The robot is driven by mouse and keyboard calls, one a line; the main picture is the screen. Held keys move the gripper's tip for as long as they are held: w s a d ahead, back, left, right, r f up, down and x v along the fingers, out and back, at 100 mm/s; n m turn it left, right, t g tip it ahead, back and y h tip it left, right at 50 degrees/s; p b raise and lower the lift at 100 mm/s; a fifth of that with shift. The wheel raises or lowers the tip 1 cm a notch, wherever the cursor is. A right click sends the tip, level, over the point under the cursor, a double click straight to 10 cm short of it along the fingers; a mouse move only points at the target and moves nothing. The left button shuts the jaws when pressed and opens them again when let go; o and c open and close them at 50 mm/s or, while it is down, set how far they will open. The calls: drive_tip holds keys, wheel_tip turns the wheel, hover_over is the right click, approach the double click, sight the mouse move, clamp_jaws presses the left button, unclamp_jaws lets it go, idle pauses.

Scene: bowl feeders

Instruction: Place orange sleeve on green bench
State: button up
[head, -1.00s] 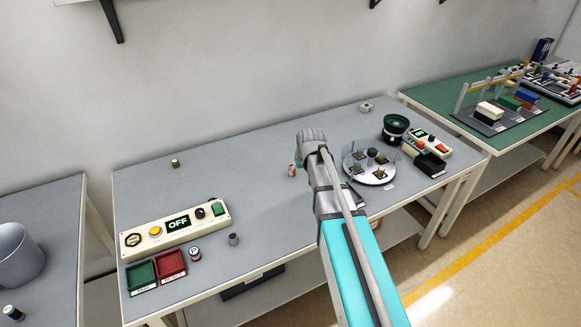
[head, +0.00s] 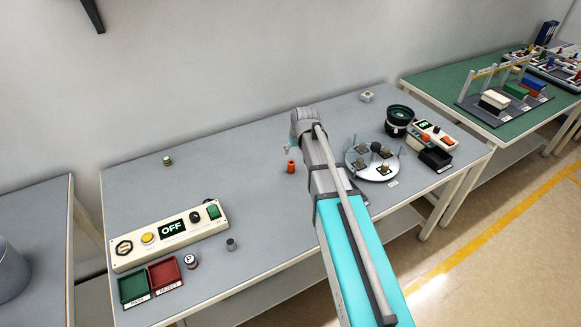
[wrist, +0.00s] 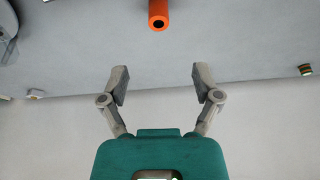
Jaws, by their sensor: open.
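The orange sleeve (head: 291,167) stands upright on the grey table near its middle, just left of my arm. In the wrist view the sleeve (wrist: 158,14) is at the top edge, partly cut off, its dark hole showing. My gripper (wrist: 160,84) is open and empty, its two fingers apart from the sleeve. In the head view my arm mostly hides the gripper; only a small part shows just behind the sleeve. The green bench (head: 432,85) stands at the far right, beyond the grey table's right end.
The turntable (head: 373,172), a black bowl feeder (head: 398,121) and a control box (head: 433,135) fill the grey table's right end. A racked fixture (head: 505,102) occupies much of the green bench; its near-left top is bare. An OFF panel (head: 170,234) and trays stand at the left.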

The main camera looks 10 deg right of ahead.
sight(292, 163)
drive_tip(key=shift+f, duration=0.15)
drive_tip(key=b+x, duration=0.6)
drive_tip(key=shift+f, duration=0.2)
drive_tip(key=shift+b+x, duration=1)
drive_tip(key=shift+f, duration=0.15)
drive_tip(key=shift+b+x, duration=2.45)
drive_tip(key=shift+d, duration=0.1)
drive_tip(key=c, duration=1)
